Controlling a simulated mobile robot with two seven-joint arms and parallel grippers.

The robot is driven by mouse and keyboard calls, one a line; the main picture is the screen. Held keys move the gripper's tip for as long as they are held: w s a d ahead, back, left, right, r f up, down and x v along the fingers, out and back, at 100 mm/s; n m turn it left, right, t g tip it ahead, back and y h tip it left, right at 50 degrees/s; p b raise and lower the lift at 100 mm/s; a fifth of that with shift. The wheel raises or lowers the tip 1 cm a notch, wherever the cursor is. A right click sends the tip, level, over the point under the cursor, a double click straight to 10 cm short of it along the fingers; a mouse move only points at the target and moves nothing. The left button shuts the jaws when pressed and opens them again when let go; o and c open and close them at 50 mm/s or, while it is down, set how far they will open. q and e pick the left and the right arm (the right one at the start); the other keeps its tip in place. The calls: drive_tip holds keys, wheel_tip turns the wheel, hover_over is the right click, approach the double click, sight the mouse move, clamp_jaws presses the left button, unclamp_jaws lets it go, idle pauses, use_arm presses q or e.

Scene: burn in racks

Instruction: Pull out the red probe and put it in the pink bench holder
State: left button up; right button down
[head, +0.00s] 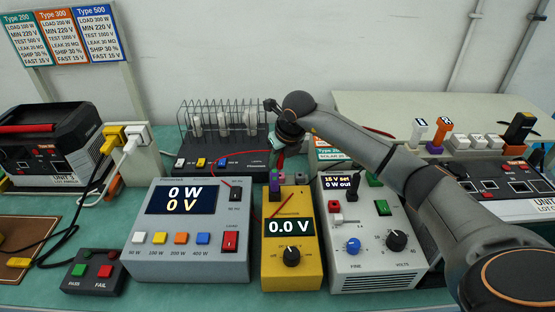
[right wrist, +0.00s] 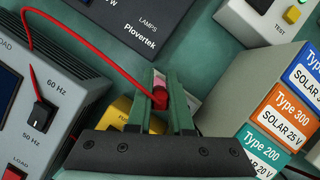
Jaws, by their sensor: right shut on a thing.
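My right gripper (right wrist: 165,100) is shut on the red probe (right wrist: 160,99), which sits between its green fingertips in the right wrist view. A red lead arcs from the probe to the left, over the grey load box. A small pink piece (right wrist: 158,81), possibly the pink bench holder, shows just beyond the probe between the fingers. I cannot tell whether the two touch. In the head view my right gripper (head: 279,148) hangs behind the yellow meter (head: 290,262), which reads 0.0 V. The probe's tip is hidden. My left gripper is not in view.
The grey load box (head: 190,267) stands left of the meter and the white supply (head: 375,265) right of it. A black lamp unit with a wire rack (head: 190,128) is behind. The type cards (right wrist: 276,117) stand close to the right of my gripper.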

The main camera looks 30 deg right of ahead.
drive_tip(key=shift+f+b, duration=0.85)
drive_tip(key=shift+f, duration=0.4)
drive_tip(key=c, duration=0.7)
unclamp_jaws()
drive_tip(key=shift+c, duration=0.2)
